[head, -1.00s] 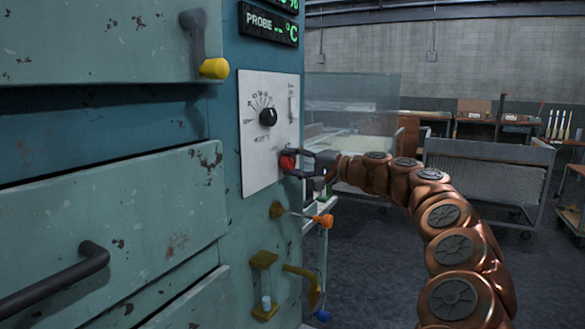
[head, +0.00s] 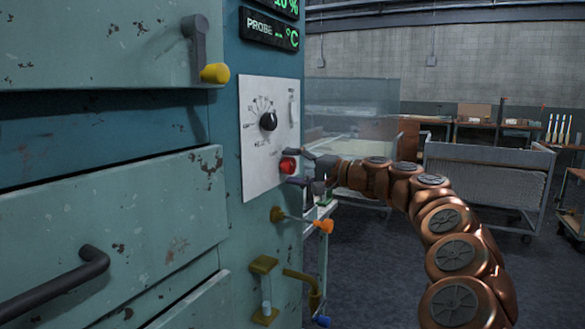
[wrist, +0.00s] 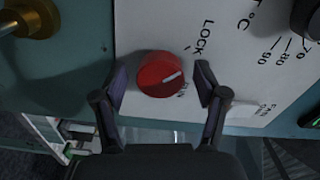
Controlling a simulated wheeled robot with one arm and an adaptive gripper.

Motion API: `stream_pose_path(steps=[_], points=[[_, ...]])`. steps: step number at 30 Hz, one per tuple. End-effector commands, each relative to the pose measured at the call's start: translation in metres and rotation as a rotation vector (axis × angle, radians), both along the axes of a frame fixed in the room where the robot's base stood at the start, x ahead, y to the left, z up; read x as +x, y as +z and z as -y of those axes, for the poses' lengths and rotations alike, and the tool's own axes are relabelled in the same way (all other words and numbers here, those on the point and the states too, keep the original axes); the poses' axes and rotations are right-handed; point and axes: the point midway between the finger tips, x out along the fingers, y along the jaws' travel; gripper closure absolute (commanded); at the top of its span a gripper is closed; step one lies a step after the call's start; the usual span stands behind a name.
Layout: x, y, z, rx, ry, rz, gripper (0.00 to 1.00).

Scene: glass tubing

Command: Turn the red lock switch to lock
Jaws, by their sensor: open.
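The red lock switch (head: 288,166) is a round knob low on the white panel (head: 259,190) of the teal cabinet. In the wrist view the red knob (wrist: 158,72) shows a white line on its face, directed right and slightly up. The line lies close to a partly hidden label by the right finger, away from the word LOCK (wrist: 207,37) and its small tick. My gripper (wrist: 162,82) is open, with one dark finger on each side of the knob and visible gaps between. In the head view my gripper (head: 301,170) is at the panel's right edge.
A black dial (head: 268,121) is above the red knob, and a white rocker (head: 293,112) is up to the right.

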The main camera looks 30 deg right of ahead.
Motion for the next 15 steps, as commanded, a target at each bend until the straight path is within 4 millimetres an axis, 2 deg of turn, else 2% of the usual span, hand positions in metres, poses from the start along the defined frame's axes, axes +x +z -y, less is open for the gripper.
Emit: stream_pose_path(steps=[5, 15], points=[[-0.011, 0.0, 0.009, 0.0, -0.003, 0.001, 0.28], [-0.064, 0.001, 0.045, 0.001, -0.002, 0.003, 0.28]])
